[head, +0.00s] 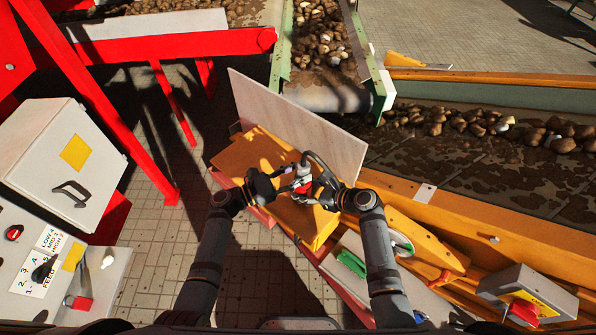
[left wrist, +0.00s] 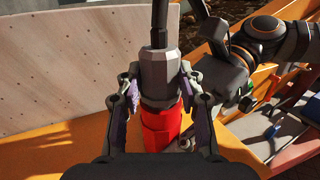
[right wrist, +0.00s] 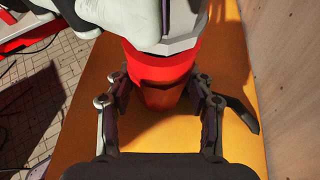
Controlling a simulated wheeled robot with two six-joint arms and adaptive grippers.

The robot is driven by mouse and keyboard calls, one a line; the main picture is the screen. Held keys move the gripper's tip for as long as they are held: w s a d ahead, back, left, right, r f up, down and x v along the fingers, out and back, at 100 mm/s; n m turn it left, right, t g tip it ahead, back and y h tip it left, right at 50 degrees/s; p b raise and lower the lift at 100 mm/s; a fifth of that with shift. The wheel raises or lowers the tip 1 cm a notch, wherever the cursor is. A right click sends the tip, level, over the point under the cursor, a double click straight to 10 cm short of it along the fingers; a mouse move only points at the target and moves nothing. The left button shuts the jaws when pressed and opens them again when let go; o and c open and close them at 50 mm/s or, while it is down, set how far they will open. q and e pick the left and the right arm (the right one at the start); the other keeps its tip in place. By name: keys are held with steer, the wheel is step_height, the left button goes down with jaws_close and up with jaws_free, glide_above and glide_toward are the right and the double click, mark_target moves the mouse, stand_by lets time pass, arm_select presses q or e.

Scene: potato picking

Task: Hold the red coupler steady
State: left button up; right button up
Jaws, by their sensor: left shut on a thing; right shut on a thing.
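The red coupler (head: 303,188) stands over the orange housing between my two grippers. In the left wrist view the red coupler (left wrist: 160,132) sits below a grey faceted hose fitting (left wrist: 160,78), with a dark hose rising from its top. My left gripper (left wrist: 160,95) is shut on the grey fitting, just above the red part. My right gripper (right wrist: 160,92) is shut on the red coupler (right wrist: 160,70), one finger on each side. The grey fitting and part of my left gripper show above it in the right wrist view. The joint between fitting and coupler is partly hidden.
A pale upright panel (head: 300,125) stands behind the orange housing (head: 255,150). Conveyors with potatoes (head: 320,40) lie beyond and to the right. A control box (head: 60,165) is at left; a grey switch box (head: 525,290) is at lower right. A green object (head: 352,263) lies nearer.

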arm_select(q)
steer(key=shift+f, duration=0.3)
steer(key=o, duration=1.3)
steer(key=v, duration=1.2)
arm_select(e)
steer(key=o, duration=0.9)
steer(key=shift+o, duration=0.2)
